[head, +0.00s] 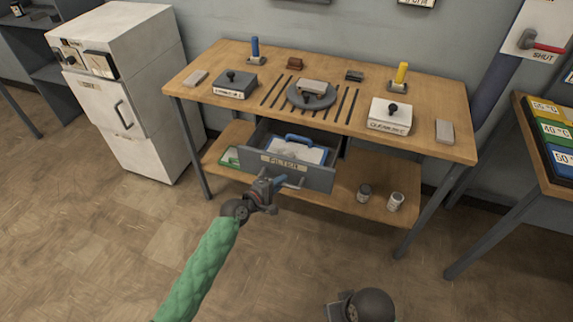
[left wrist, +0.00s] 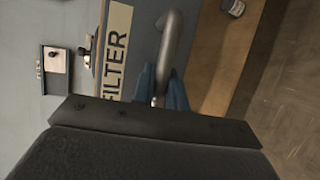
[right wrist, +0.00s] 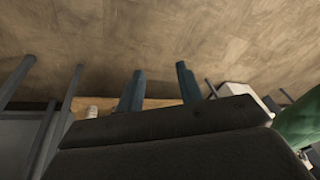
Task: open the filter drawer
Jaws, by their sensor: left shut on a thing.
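The filter drawer (head: 315,178) is a grey drawer under the wooden workbench, with a "FILTER" label that also shows in the left wrist view (left wrist: 115,50). It stands pulled out, and a white piece with a blue handle (head: 298,148) shows inside it. My left gripper (head: 277,184) is at the drawer front, shut on the metal bar handle (left wrist: 172,38); its blue fingers (left wrist: 163,90) sit on either side of the bar. My right gripper (right wrist: 160,85) is open and empty, with its fingers apart, away from the drawer.
The bench top (head: 225,65) carries a grey box, a white box (head: 390,116), a round plate and blue and yellow upright handles. Two small jars (head: 396,201) stand on the lower shelf. A white cabinet (head: 125,90) is at left. The floor in front is clear.

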